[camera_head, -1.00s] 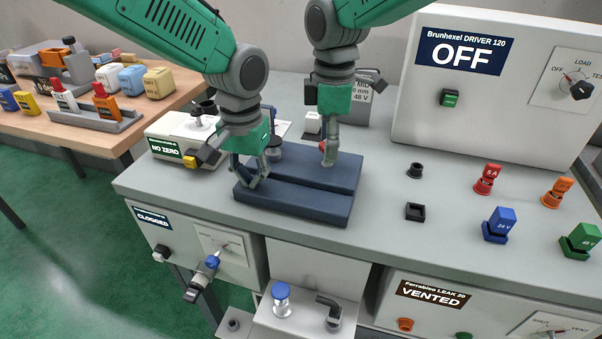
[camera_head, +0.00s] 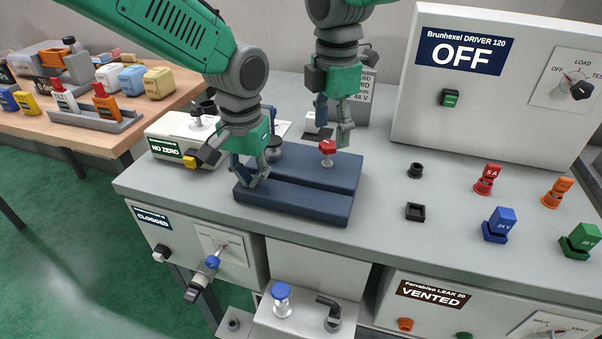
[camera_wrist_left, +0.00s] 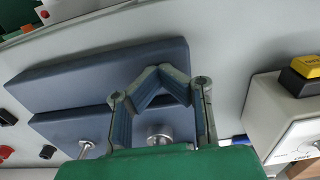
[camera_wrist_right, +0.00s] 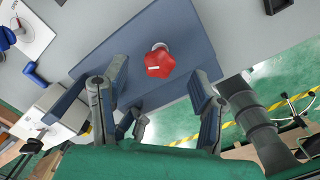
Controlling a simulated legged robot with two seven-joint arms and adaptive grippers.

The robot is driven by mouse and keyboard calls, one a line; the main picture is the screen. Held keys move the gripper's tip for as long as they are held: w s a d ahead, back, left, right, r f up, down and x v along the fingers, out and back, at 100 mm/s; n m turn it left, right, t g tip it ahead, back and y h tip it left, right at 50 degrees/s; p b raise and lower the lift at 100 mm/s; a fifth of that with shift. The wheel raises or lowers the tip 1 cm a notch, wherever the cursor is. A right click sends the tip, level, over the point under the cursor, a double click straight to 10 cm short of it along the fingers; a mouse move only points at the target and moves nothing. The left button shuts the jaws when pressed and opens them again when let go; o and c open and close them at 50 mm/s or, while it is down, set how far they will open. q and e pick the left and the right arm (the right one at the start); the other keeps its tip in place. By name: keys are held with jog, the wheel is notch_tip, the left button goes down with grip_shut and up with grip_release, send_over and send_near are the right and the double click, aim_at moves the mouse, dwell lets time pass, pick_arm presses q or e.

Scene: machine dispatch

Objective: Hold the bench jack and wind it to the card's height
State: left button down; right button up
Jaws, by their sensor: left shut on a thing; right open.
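The bench jack (camera_head: 300,205) is a dark blue block of two long parts on the grey bench, with a red star knob (camera_head: 327,147) on a short metal stem at its far side. My left gripper (camera_head: 251,178) is shut on the jack's left end; its fingers bend inward over the blue body in the left wrist view (camera_wrist_left: 158,82). My right gripper (camera_head: 333,120) is open and empty, just above and behind the red knob. In the right wrist view the knob (camera_wrist_right: 159,62) sits between the spread fingers, apart from them.
The OFF driver box (camera_head: 480,100) stands at the back right. The NO ZERO box (camera_head: 180,140) stands left of the jack. Sockets and coloured plugs, such as a blue one (camera_head: 497,222), stand on the right. The bench between jack and sockets is clear.

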aim_at(329, 143)
jog(key=n, duration=0.7)
jog(key=shift+n+t, duration=0.3)
jog(key=shift+t, duration=0.1)
jog(key=n, duration=0.5)
jog(key=shift+a+r, duration=0.1)
jog(key=shift+t, duration=0.3)
jog(key=shift+f, duration=2.45)
grip_shut()
